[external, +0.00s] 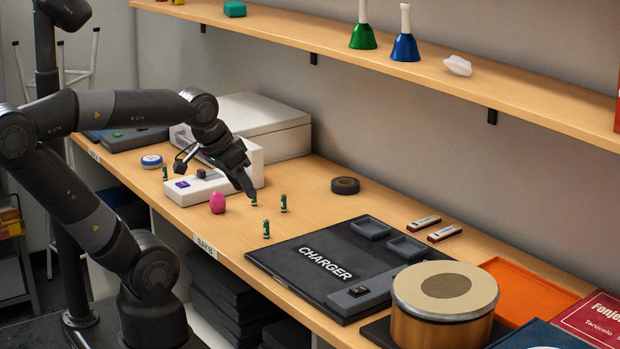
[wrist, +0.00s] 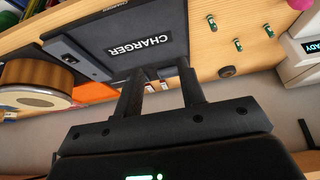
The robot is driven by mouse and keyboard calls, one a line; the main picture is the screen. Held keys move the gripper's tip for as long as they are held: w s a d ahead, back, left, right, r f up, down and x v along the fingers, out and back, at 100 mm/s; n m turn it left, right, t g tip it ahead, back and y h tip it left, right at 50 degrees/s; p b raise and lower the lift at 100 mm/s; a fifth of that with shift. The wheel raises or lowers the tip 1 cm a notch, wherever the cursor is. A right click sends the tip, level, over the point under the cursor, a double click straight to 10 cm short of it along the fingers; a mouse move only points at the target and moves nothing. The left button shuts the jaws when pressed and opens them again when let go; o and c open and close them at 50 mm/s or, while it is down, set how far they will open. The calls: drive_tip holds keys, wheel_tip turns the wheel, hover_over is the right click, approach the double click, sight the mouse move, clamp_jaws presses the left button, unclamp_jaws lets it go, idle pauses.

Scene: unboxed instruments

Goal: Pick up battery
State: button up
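Small green batteries stand on the wooden bench: one (external: 266,229) nearest the front edge, one (external: 284,204) to its right and farther back, one (external: 254,201) just below my gripper in the picture, and one (external: 165,173) farther left. My gripper (external: 250,190) points down over the bench. In the wrist view my gripper (wrist: 161,67) is open, with nothing held between its fingers.
A drum (external: 445,318), harmonicas (external: 447,232) and an orange tray (external: 535,290) are at right. A shelf (external: 400,65) runs above.

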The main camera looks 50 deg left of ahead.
drive_tip(key=shift+o, duration=0.2)
drive_tip(key=w+a+f+n+g+h, duration=0.3)
drive_tip(key=w+f+n+g+h, duration=0.4)
drive_tip(key=n, duration=0.5)
drive_tip(key=w+a+f+n+t+h, duration=0.1)
drive_tip(key=w+a+n+t+h, duration=0.1)
drive_tip(key=a+n+t+h, duration=0.35)
drive_tip(key=w+a+f+n+t+h, duration=0.25)
drive_tip(key=a+n+t, duration=0.3)
drive_tip(key=a, duration=0.35)
approach(266, 229)
drive_tip(key=shift+n+g+h, duration=0.4)
drive_tip(key=w+d, duration=0.1)
drive_tip(key=w+d+r, duration=0.1)
drive_tip(key=w, duration=0.1)
drive_tip(key=shift+d+r, duration=0.25)
drive_tip(key=shift+d, duration=0.15)
drive_tip(key=x, duration=0.7)
drive_tip(key=shift+w+d, duration=0.15)
drive_tip(key=shift+d, duration=0.15)
